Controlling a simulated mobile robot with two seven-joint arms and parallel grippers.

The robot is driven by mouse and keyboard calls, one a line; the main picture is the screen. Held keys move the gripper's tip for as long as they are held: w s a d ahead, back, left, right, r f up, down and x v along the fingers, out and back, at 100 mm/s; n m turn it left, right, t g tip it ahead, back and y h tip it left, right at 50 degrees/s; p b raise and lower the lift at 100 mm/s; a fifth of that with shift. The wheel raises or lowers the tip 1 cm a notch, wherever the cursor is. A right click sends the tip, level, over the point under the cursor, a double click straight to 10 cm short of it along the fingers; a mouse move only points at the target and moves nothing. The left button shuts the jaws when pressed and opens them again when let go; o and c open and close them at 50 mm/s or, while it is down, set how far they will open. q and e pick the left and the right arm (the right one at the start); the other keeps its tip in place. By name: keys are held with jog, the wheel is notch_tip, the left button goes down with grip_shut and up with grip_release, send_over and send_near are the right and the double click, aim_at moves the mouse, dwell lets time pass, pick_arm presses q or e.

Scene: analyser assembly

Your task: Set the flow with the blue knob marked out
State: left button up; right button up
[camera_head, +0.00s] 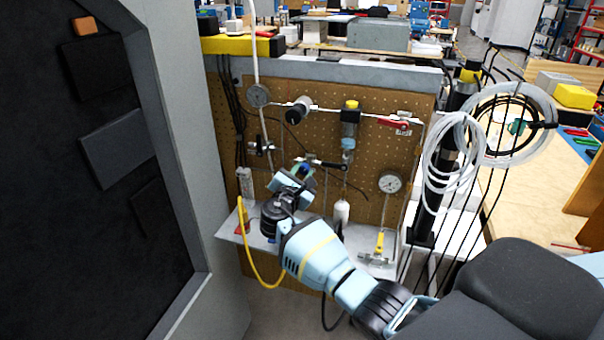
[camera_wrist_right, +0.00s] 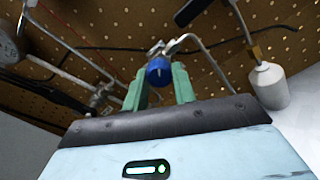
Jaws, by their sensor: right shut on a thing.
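The blue knob (camera_wrist_right: 158,71) sits on a small metal valve in front of the brown pegboard. In the right wrist view it stands between the two green fingers of my right gripper (camera_wrist_right: 159,86), which is shut on it. In the head view my right gripper (camera_head: 303,174) reaches up to the lower middle of the pegboard (camera_head: 385,150), and the fingers and wrist hide most of the knob. Any marking on the knob is too small to read. My left gripper is not in view.
A red-handled valve (camera_head: 394,123), a round gauge (camera_head: 389,183) and a black knob (camera_head: 297,112) are on the board. A white bottle (camera_wrist_right: 269,86) hangs right of the gripper. A yellow hose (camera_head: 249,250) hangs at left. A grey cabinet stands left; coiled clear tubing hangs right.

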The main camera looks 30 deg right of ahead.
jog(key=shift+n, duration=1.1)
jog(key=o, duration=1)
jog(key=v, duration=0.8)
jog(key=shift+d, duration=0.1)
